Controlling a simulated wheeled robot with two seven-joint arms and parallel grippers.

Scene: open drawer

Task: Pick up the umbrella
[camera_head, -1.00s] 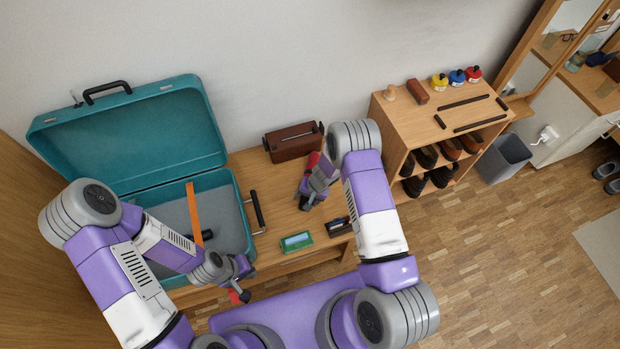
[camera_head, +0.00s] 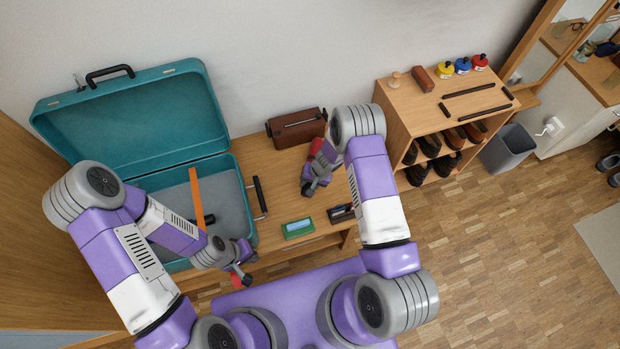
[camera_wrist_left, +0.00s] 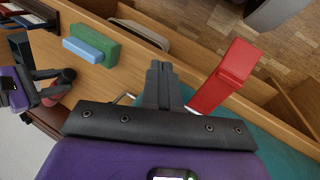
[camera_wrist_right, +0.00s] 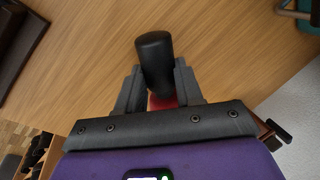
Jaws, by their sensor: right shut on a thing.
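The umbrella (camera_wrist_right: 155,60) shows in the right wrist view as a thick black handle with a bit of red below it, between the fingers of my right gripper (camera_wrist_right: 157,88). That gripper is shut on it. In the head view my right gripper (camera_head: 310,187) is over the tabletop, in front of the brown bag, with red showing beside its wrist. Whether the umbrella touches the table is unclear. My left gripper (camera_wrist_left: 163,85) is shut and empty, near the table's front edge by the suitcase; a red flat piece (camera_wrist_left: 225,76) shows beyond its fingers.
An open teal suitcase (camera_head: 140,122) with an orange strip (camera_head: 196,195) inside stands at left. A green box (camera_head: 297,228) and a dark brush (camera_head: 341,213) lie near the front edge. The brown bag (camera_head: 297,128) stands behind. A shoe shelf (camera_head: 445,95) is at right.

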